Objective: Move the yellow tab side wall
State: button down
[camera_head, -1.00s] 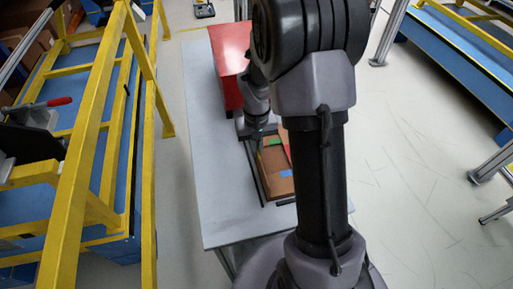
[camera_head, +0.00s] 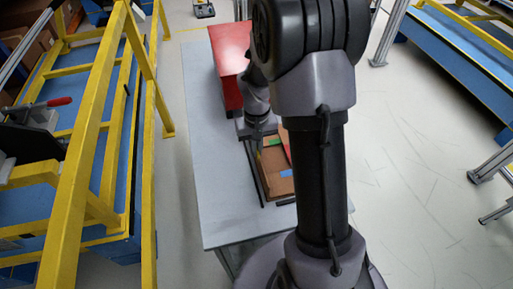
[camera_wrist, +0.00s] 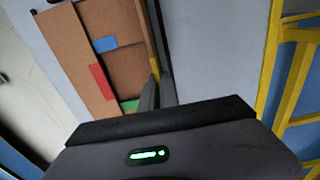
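A brown module (camera_wrist: 110,45) with blue, red and green tabs shows in the wrist view; it also lies on the table in the head view (camera_head: 275,165). The yellow tab (camera_wrist: 154,68) is on the thin side wall (camera_wrist: 144,25) along the module's right edge. My gripper (camera_wrist: 156,88) has its grey fingers at this edge, right beside the yellow tab. The fingers appear close together, but whether they hold the wall is hidden. In the head view my arm covers the fingertips and the module's right part.
The grey table (camera_head: 215,200) has bare room left of the module. A red box (camera_head: 230,55) stands on it behind the module. A yellow frame (camera_head: 100,140) over a blue bench stands to the left, with a floor gap between.

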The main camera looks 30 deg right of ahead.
jog(key=shift+d, duration=0.15)
jog(key=y, duration=0.1)
jog(key=d+y, duration=0.1)
jog(key=shift+s+d+f+t+y, duration=0.1)
jog(key=shift+s+d+t+y, duration=0.2)
jog(key=shift+t, duration=0.1)
jog(key=d+y, duration=0.1)
jog(key=d+f+t+y+b, duration=0.1)
jog(key=y, duration=0.3)
jog(key=shift+s+d+f+b, duration=0.25)
jog(key=shift+s+d+b, duration=0.1)
jog(key=shift+d, duration=0.05)
jog(key=shift+s+d+f+t+y+b, duration=0.15)
jog(key=shift+d+f+t+y, duration=0.15)
jog(key=shift+y, duration=0.45)
jog(key=shift+d+f+t+y+b, duration=0.1)
jog(key=shift+d+f+t+y, duration=0.2)
jog(key=shift+y, duration=0.5)
jog(key=shift+s+d+f+t+y+b, duration=0.1)
jog(key=shift+d+f+t+y+b, duration=0.1)
jog(key=shift+f+y, duration=0.4)
jog(key=shift+r+y, duration=0.2)
jog(key=shift+y, duration=0.05)
jog(key=c, duration=1.6)
grip_release()
